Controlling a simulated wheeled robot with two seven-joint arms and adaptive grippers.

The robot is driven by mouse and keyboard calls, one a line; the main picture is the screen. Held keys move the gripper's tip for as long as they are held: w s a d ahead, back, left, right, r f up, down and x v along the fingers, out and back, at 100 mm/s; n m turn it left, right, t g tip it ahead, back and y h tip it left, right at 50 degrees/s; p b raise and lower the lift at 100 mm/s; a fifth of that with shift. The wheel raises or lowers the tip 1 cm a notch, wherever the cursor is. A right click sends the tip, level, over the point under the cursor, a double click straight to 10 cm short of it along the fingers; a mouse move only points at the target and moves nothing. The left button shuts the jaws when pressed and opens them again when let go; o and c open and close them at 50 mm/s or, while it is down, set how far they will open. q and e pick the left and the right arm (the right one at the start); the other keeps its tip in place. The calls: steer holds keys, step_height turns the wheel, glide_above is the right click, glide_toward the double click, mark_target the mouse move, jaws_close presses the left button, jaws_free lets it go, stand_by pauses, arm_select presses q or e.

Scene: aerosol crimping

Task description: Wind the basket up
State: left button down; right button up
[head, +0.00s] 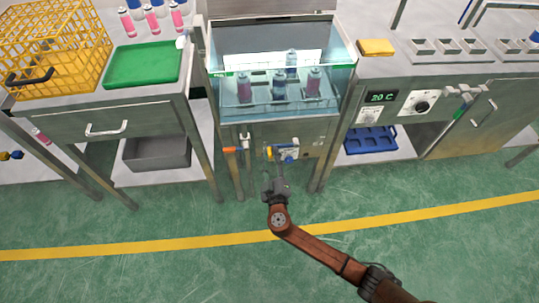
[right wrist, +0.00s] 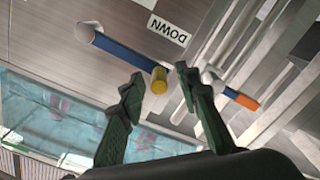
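A grey rack or basket (head: 270,112) holding several spray cans (head: 291,62) sits in the glass-sided water tank (head: 222,98); how deep it sits is hard to tell. On the panel below is a crank with a blue arm (right wrist: 128,57) and a yellow knob (right wrist: 159,80); its blue part also shows in the head view (head: 288,154). My right gripper (head: 279,168) is in front of the crank. In the right wrist view its fingers (right wrist: 159,75) are open, one on each side of the knob, apparently apart from it. My left gripper is out of view.
An orange-tipped lever (right wrist: 246,102) is beside the crank, close to one finger. A DOWN label (right wrist: 169,30) is on the panel. A yellow wire crate (head: 60,45) and green tray (head: 145,64) stand on the left table. The floor in front is clear.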

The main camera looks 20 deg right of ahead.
steer(key=shift+w, duration=0.25)
steer(key=shift+d, duration=0.1)
jaws_close()
stand_by(0.5)
